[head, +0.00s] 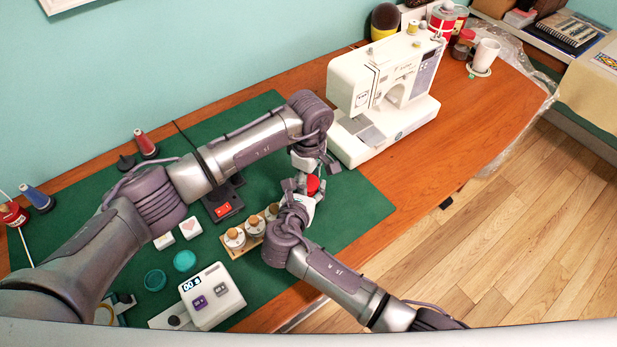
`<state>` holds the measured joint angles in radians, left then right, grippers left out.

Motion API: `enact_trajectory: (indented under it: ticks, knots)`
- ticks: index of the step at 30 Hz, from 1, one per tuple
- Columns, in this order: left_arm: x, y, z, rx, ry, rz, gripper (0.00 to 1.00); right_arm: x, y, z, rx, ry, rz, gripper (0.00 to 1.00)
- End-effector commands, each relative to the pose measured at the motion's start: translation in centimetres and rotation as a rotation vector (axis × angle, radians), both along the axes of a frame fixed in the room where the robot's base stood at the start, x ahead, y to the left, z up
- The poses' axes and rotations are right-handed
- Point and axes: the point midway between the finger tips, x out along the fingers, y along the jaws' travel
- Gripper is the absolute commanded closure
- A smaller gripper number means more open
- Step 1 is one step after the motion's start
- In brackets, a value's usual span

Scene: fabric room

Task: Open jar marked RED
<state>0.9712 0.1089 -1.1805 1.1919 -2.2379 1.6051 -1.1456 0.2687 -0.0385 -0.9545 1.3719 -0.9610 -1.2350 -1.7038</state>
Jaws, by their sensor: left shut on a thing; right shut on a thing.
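A wooden rack (229,252) to the left holds several small jars with round wooden-looking tops (235,238).
A white sewing machine (385,85) stands close to the right of my grippers. A white timer-like device (212,297), teal round pieces (185,261) and thread spools (145,144) are on the left. The green mat's right part (362,205) is clear.

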Motion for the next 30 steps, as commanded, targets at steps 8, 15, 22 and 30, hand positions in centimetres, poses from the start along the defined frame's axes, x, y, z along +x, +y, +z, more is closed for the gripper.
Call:
enact_trajectory:
  ticks: [8,15,22,30]
  knots:
    - [0.07,0.05,0.07,-0.001,-0.002,0.406,0.89,-0.08,-0.06,-0.16,-0.001,0.003,-0.001,1.00]
    - [0.05,0.06,0.04,0.000,-0.002,0.571,0.89,-0.09,-0.07,-0.17,-0.001,0.003,-0.001,1.00]
    - [0.06,0.08,0.04,0.000,-0.003,0.569,0.45,-0.09,-0.07,-0.18,-0.001,0.003,-0.001,1.00]
    - [0.03,0.04,0.04,0.000,-0.002,0.567,0.22,-0.10,-0.08,-0.20,-0.001,0.005,-0.001,1.00]
